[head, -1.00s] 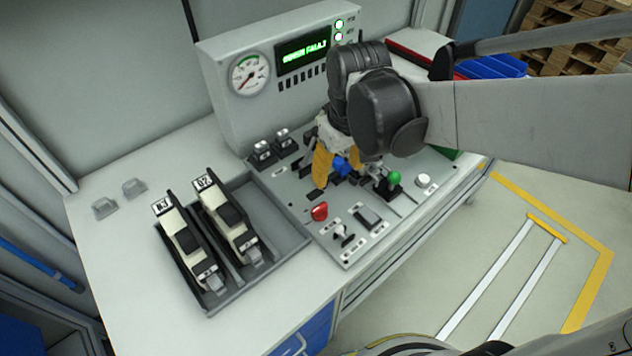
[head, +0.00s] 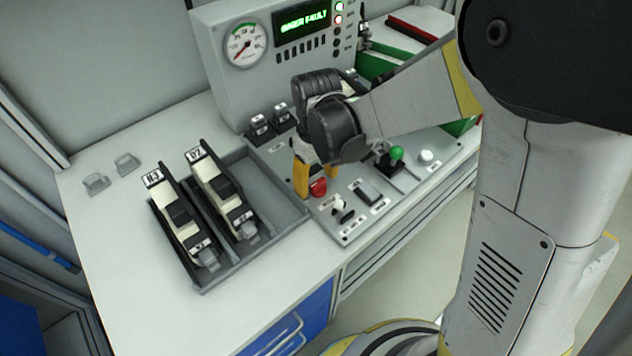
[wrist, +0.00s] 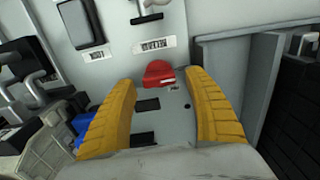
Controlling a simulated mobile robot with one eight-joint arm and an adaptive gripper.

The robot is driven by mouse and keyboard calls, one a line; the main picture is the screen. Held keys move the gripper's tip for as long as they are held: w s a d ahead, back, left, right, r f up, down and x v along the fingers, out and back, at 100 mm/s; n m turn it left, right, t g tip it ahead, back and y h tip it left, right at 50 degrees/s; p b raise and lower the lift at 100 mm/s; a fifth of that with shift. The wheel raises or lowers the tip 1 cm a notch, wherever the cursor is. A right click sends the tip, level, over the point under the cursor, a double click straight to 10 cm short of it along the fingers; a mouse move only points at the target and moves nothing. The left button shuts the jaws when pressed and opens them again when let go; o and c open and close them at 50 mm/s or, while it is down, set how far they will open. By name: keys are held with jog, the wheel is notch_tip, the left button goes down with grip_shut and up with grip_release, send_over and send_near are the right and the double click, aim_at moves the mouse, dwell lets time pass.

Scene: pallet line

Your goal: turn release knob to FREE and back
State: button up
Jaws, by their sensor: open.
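A red knob (head: 318,187) stands on the grey control panel (head: 350,232), near the panel's left edge. In the wrist view the red knob (wrist: 159,73) lies between the tips of my yellow fingers, with a gap on each side. My gripper (head: 314,180) is open, pointing down over the panel at this knob.
A grey tray (head: 286,213) with two cream-and-black handheld units stands left of the panel. A black rocker switch (head: 368,194), a green-topped lever (head: 396,154) and a white button (head: 426,157) are close by. The gauge box (head: 215,75) rises behind. The worktop's front left is clear.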

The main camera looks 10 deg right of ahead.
jog(key=shift+f, duration=0.3)
jog(key=c, duration=1.2)
jog(key=shift+m, duration=0.3)
jog(key=m, duration=0.5)
jog(key=shift+d, duration=0.15)
jog(key=m, duration=0.6)
jog(key=shift+d, duration=0.15)
jog(key=shift+m, duration=0.3)
